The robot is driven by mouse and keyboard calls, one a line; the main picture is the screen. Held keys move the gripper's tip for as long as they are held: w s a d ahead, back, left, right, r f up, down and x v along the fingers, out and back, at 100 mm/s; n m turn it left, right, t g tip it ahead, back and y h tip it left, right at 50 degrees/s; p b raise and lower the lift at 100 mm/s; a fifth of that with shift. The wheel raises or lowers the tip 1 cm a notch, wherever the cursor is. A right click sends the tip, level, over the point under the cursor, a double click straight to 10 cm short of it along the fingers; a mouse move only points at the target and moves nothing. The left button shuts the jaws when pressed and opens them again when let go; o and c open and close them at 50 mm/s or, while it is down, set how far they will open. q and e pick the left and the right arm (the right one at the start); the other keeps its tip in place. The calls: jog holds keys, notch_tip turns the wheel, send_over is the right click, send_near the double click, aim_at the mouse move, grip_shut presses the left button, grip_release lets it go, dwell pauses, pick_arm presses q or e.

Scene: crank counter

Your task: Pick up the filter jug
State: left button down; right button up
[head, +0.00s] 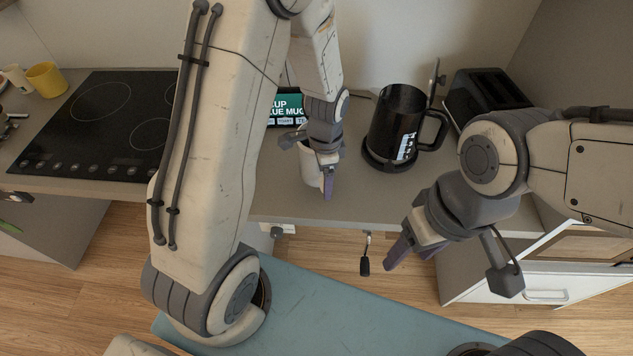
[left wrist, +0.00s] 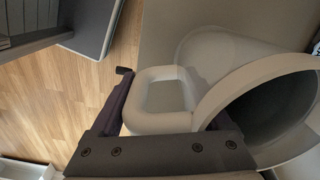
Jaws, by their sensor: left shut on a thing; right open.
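The filter jug (head: 309,168), a white vessel, is at the front edge of the counter, below the screen. In the left wrist view its pale rim (left wrist: 245,82), dark open inside and looped handle (left wrist: 155,123) show. My left gripper (head: 327,190) is over the jug's right side in the head view and hides part of it. In the left wrist view the handle lies between the fingers, and the gripper is shut on it. I cannot tell whether the jug touches the counter. My right gripper (head: 408,250) is open and empty, in front of the counter.
A black kettle (head: 395,122) stands on its base to the right of the jug, with a black toaster (head: 487,92) behind. A screen (head: 288,106) stands behind the jug. A black hob (head: 105,125) and yellow mug (head: 46,79) are left. A small crank (head: 365,262) hangs at the counter front.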

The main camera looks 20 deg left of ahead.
pick_arm(q)
jog(key=w+d+r+b, duration=0.1)
jog(key=w+d+r, duration=0.3)
jog(key=d, duration=0.4)
jog(key=shift+r+b, duration=0.3)
jog(key=shift+r, duration=0.4)
jog(key=shift+d, duration=0.1)
